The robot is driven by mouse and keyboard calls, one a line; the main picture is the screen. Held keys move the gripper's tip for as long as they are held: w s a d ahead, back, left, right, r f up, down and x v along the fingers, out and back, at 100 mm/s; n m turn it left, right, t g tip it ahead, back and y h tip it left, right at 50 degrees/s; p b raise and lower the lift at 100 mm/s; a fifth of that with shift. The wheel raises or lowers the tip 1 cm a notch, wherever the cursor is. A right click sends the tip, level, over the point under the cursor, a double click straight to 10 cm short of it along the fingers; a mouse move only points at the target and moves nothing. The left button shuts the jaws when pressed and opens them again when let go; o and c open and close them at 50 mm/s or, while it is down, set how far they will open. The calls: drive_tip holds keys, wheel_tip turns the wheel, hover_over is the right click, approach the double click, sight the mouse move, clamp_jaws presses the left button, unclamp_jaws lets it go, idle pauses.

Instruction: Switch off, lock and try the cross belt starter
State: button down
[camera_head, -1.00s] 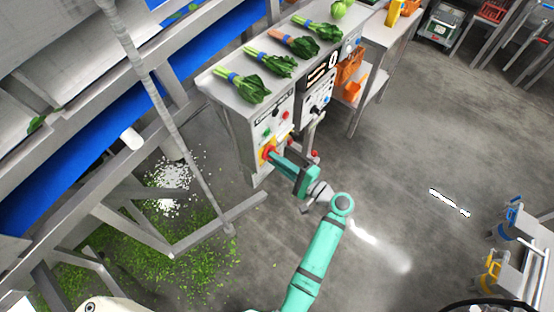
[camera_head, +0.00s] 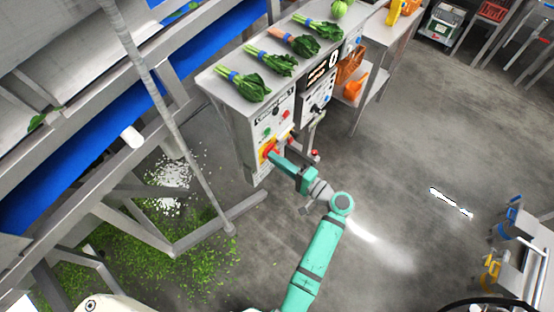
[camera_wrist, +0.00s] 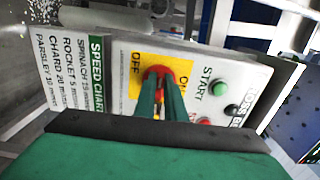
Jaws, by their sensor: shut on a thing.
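The cross belt starter panel (camera_head: 285,118) is on the end of the grey cabinet under the greens. In the wrist view its face (camera_wrist: 228,70) carries a yellow plate (camera_wrist: 136,78) marked OFF and ON, with a red rotary switch (camera_wrist: 158,73) at its centre. A green START button (camera_wrist: 220,88), a dark button (camera_wrist: 232,109) and a red button (camera_wrist: 204,121) are beside it. My gripper (camera_head: 272,153) is shut on the red switch; its green fingers (camera_wrist: 160,98) hide most of the handle. The switch's exact angle is hard to tell. No padlock is clear.
A speed chart (camera_wrist: 95,75) is beside the panel. Bunches of greens (camera_head: 246,84) lie on the cabinet top. A second panel (camera_head: 316,98) with a black knob is to the right. Frame legs and a diagonal pole (camera_head: 190,160) stand left; open floor lies right.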

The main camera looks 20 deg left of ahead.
drive_tip(key=c, duration=1.8)
unclamp_jaws()
drive_tip(key=v, duration=1.1)
drive_tip(key=shift+a, duration=0.1)
